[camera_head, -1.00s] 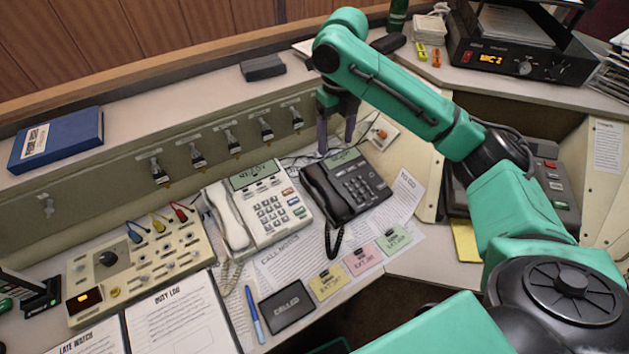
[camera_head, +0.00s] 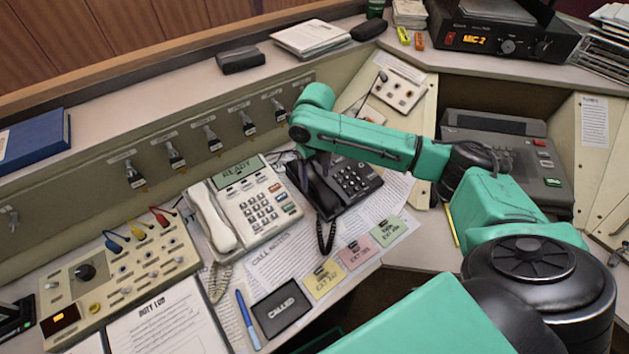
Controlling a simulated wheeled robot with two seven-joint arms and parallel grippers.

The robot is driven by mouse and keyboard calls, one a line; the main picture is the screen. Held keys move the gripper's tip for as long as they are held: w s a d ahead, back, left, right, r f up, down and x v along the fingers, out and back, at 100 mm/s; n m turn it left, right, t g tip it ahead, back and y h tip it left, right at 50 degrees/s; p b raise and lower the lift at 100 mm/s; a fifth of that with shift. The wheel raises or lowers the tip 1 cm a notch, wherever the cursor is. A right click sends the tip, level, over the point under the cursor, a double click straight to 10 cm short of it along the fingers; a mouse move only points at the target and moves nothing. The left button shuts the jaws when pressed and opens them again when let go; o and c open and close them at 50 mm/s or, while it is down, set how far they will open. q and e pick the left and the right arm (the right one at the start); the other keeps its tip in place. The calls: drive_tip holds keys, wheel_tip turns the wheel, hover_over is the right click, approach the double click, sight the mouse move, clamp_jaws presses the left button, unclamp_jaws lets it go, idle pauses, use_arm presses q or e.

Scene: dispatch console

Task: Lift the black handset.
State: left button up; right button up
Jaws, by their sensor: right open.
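The black handset (camera_head: 316,192) lies in its cradle along the left side of the black phone (camera_head: 352,182). Its coiled cord (camera_head: 326,238) hangs at the near end. My right gripper (camera_head: 322,165) points down over the handset's far part. The forearm and wrist hide most of it, and its jaws are open. I cannot tell whether the fingers straddle or touch the handset. My left gripper is not in view.
A white phone (camera_head: 258,205) with a white handset (camera_head: 213,222) stands just left. A switch panel (camera_head: 120,265) is farther left. Paper notes (camera_head: 357,252) and a black "CALLED" pad (camera_head: 281,308) lie in front. A dark keypad unit (camera_head: 515,160) is at the right.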

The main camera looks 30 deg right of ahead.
drive_tip(key=shift+f, duration=0.65)
clamp_jaws()
drive_tip(key=shift+r, duration=0.2)
wheel_tip(320, 180, up, 13)
wheel_tip(320, 180, up, 6)
drive_tip(key=r+p, duration=0.1)
hover_over(315, 179)
wheel_tip(315, 179, up, 5)
drive_tip(key=p, duration=0.6)
drive_tip(key=shift+f+p, duration=0.1)
drive_tip(key=shift+p, duration=0.25)
